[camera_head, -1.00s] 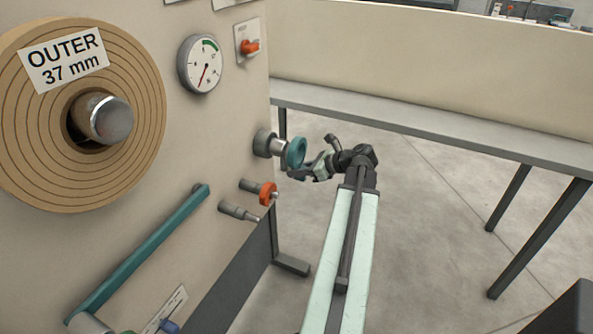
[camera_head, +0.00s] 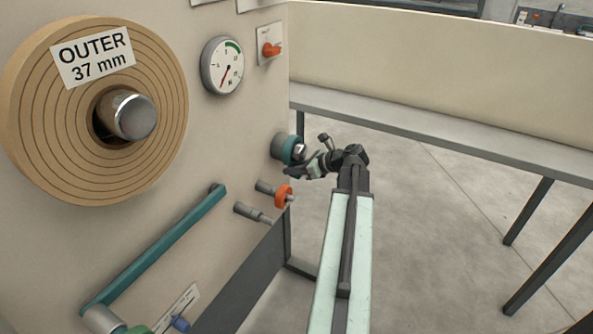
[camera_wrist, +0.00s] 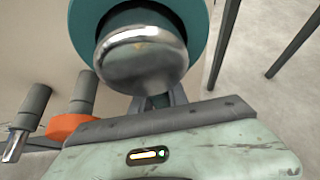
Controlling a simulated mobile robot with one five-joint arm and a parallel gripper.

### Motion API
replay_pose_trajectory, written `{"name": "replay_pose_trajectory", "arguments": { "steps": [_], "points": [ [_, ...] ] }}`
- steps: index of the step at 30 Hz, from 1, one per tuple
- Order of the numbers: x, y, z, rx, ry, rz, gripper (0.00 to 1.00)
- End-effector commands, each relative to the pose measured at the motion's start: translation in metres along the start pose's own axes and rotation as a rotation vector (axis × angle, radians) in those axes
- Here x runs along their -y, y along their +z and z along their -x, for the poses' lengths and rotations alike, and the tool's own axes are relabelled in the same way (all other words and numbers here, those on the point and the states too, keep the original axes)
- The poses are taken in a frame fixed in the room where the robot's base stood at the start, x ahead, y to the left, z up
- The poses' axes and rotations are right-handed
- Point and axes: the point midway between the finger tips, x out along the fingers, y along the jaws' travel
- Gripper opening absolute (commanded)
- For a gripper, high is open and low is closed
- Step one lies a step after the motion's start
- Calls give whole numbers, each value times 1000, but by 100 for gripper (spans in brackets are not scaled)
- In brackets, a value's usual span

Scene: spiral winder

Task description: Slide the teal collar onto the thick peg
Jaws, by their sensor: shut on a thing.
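The teal collar (camera_head: 289,151) is around the thick peg (camera_head: 300,152), close to the peg's grey base (camera_head: 277,145) on the machine panel. The peg's chrome end sticks out through the collar. In the wrist view the collar (camera_wrist: 90,20) rings the peg behind its shiny rounded end (camera_wrist: 143,60). My gripper (camera_head: 298,170) is shut on the collar at its lower edge. The fingertips are mostly hidden behind the peg end in the wrist view (camera_wrist: 163,100).
Below the thick peg are a thinner peg with an orange collar (camera_head: 284,196) and a bare stepped grey peg (camera_head: 252,213). A large tan roll (camera_head: 165,90), a gauge (camera_head: 222,66) and a teal bar (camera_head: 160,245) are on the panel.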

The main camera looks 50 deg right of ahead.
Motion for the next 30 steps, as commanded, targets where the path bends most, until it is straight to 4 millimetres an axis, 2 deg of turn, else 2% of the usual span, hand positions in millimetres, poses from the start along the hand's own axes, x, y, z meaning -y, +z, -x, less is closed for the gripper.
{"name": "replay_pose_trajectory", "arguments": {
  "steps": [8, 9, 12, 19, 21, 22, 30],
  "points": [
    [0, 0, -1, 1, 0, 0, 0],
    [0, 0, -1, 1, 0, -1, 23],
    [0, 0, -1, 1, -1, -1, 45],
    [0, 0, -1, 0, -1, -1, 45],
    [0, -1, -1, 0, -1, 0, 65],
    [0, -1, -1, 0, -1, 0, 67],
    [0, -1, 0, 0, -1, -1, 67]
  ]
}}
